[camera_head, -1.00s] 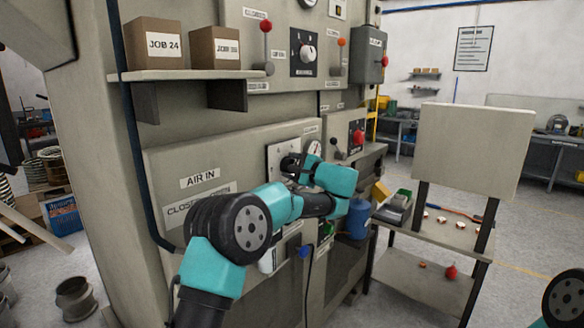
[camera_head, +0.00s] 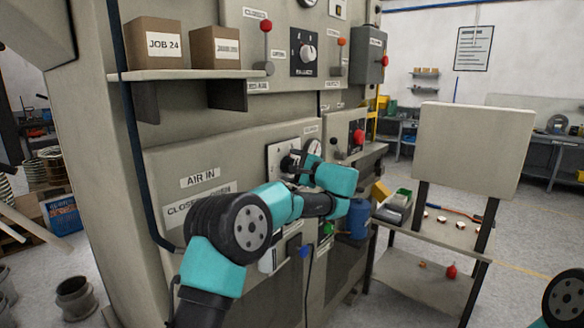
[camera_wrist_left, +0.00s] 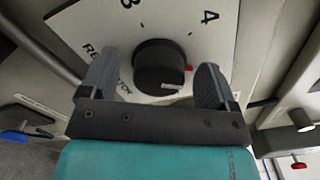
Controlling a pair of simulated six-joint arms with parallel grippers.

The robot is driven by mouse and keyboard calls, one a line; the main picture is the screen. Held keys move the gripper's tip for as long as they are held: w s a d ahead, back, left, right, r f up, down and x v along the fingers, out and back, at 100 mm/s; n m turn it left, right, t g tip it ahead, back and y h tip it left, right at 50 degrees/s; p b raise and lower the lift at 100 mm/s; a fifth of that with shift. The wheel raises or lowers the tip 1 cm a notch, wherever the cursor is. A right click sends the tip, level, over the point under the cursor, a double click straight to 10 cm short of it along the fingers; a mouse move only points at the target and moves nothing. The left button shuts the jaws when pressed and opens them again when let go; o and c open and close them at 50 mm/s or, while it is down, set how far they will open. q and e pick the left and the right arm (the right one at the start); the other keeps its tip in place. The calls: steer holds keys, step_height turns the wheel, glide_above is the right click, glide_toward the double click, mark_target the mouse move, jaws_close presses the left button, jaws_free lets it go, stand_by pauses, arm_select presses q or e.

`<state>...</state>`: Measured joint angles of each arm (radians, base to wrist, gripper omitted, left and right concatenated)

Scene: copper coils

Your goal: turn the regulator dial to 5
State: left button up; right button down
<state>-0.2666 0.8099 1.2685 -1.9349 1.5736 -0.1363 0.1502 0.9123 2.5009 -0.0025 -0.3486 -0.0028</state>
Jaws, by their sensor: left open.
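The regulator dial (camera_wrist_left: 158,66) is a round black knob on a white plate (camera_wrist_left: 200,48) in the left wrist view. The plate shows a 3, a 4 and part of a REGULATOR label. A pale mark is on the dial's lower right edge, and a small red mark is at its right. My left gripper (camera_wrist_left: 155,88) is open, with one finger on each side of the dial and visible gaps to it. In the head view my left gripper (camera_head: 292,162) is in front of the plate (camera_head: 276,154) and hides the dial. My right gripper is out of view.
A shelf (camera_head: 190,75) with two boxes is above on the left. A red knob (camera_head: 358,137) and a blue container (camera_head: 359,219) are to the right. A blue-handled valve (camera_wrist_left: 22,137) is at lower left in the wrist view.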

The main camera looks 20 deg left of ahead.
arm_select(q)
steer(key=v, duration=1.7)
steer(key=shift+d, duration=0.15)
steer(key=shift+s, duration=0.1)
steer(key=s+a+f+m+g+h, duration=0.1)
steer(key=a+f+h, duration=0.2)
steer(key=f, duration=0.7)
steer(key=a+f+m+g+h, duration=0.1)
steer(key=a+f+g+h, duration=0.15)
steer(key=f, duration=0.85)
steer(key=s+a+f+m+g+h, duration=0.1)
steer(key=a+f+h, duration=0.15)
steer(key=f, duration=0.75)
steer(key=s+a+f+n+g+h, duration=0.2)
steer(key=s+f+n+g+h, duration=0.6)
steer(key=s+f, duration=1.4)
steer(key=s+a+f+n+t+h, duration=0.2)
steer(key=s+n+t, duration=0.1)
steer(key=s, duration=0.4)
steer(key=s+a+f+n+t+h, duration=0.2)
steer(key=s+f+n+t, duration=0.1)
steer(key=s, duration=0.3)
steer(key=shift+s+a+f+n, duration=0.2)
steer(key=shift+s+a+n, duration=0.2)
steer(key=shift+n, duration=0.4)
